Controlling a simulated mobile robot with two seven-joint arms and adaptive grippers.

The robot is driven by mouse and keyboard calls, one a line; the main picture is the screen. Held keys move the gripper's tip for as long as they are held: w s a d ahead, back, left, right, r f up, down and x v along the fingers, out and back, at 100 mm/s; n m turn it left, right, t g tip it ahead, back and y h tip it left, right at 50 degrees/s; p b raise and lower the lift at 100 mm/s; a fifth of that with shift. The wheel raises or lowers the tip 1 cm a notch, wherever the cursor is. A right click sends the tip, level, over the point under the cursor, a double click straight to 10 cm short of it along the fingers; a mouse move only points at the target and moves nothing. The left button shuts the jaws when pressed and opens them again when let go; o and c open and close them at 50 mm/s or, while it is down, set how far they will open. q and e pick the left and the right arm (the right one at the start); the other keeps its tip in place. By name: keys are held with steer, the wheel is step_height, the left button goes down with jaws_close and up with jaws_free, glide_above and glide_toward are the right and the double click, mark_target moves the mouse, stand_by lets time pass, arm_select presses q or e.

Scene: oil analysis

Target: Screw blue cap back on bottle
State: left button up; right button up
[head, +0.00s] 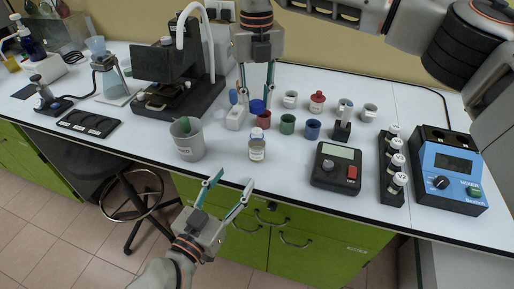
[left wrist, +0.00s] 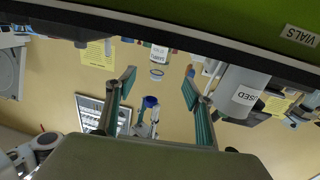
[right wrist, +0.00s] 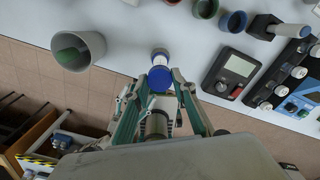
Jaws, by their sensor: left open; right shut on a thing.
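The small clear bottle (head: 257,151) with a white label stands upright near the table's front edge. It also shows upside down in the left wrist view (left wrist: 158,56) and partly behind the cap in the right wrist view (right wrist: 160,56). My right gripper (head: 257,98) is shut on the blue cap (head: 257,107), apart from the bottle and above it. The cap also shows between its fingers in the right wrist view (right wrist: 160,79) and in the left wrist view (left wrist: 150,102). My left gripper (head: 234,179) is open and empty, in front of the table edge and short of the bottle.
A grey beaker (head: 188,142) stands left of the bottle. Red, green and blue cups (head: 287,124) stand behind and to its right. A dark device (head: 336,168) and a vial rack (head: 393,170) lie further right. The table in front of the cups is mostly clear.

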mark_target(253, 151)
arm_select(q)
steer(key=x, duration=1.2)
stand_by(0.3)
jaws_close()
arm_select(e)
steer(key=shift+f, duration=2.5)
